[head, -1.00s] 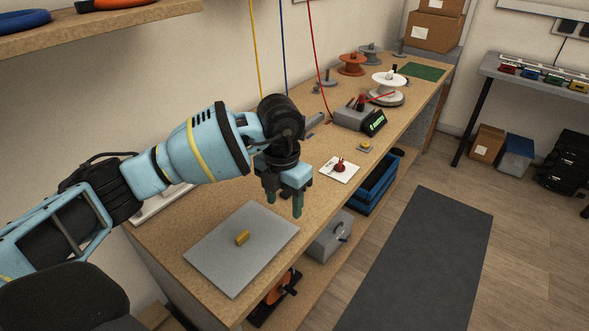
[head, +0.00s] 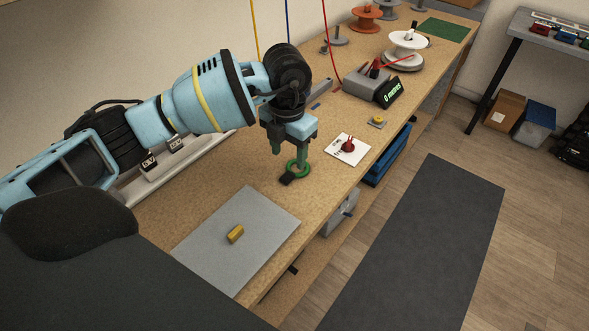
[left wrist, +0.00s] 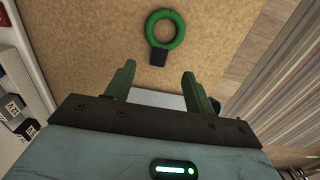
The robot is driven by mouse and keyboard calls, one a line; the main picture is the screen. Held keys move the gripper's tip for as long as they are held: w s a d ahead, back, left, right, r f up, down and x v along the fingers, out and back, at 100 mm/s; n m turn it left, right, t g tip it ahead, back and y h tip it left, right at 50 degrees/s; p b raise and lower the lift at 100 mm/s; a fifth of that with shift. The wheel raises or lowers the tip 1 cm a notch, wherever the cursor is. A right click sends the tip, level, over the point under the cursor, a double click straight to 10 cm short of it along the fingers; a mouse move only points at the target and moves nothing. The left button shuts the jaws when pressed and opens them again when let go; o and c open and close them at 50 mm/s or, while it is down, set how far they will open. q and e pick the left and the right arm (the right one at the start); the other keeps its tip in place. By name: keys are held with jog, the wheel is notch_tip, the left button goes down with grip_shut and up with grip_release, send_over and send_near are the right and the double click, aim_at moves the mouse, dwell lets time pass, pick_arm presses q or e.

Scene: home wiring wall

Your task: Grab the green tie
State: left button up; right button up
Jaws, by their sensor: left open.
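The green tie is a green ring (head: 307,169) with a black tab, lying on the wooden workbench. In the head view it is partly behind a finger of my left gripper (head: 288,156). In the left wrist view the whole green tie (left wrist: 182,31) shows at the top centre, its black tab pointing toward the gap between the fingers. My left gripper (left wrist: 158,70) is open and empty, above the bench and just short of the tab in that view. I cannot tell its exact height. My right gripper is not in view.
A grey mat (head: 210,243) with a yellow block (head: 236,234) lies nearer on the bench. A white card (head: 336,149) with a red item, a grey holder (head: 366,87) and a white spool (head: 403,62) stand farther back. Bare wood surrounds the tie.

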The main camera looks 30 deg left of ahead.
aim_at(289, 175)
pick_arm(q)
jog(key=shift+w+f, duration=0.1)
jog(key=shift+f, duration=2.95)
jog(key=c, duration=1.1)
jog(key=shift+r, duration=0.1)
jog(key=shift+r, duration=0.45)
jog(key=r, duration=0.2)
jog(key=shift+s+d+r, duration=0.25)
jog(key=shift+d+r, duration=0.1)
jog(key=shift+d, duration=0.05)
grip_shut()
jog(key=s+d+r, duration=0.1)
jog(key=s+d, duration=0.8)
jog(key=d, duration=0.3)
jog(key=shift+r, duration=0.15)
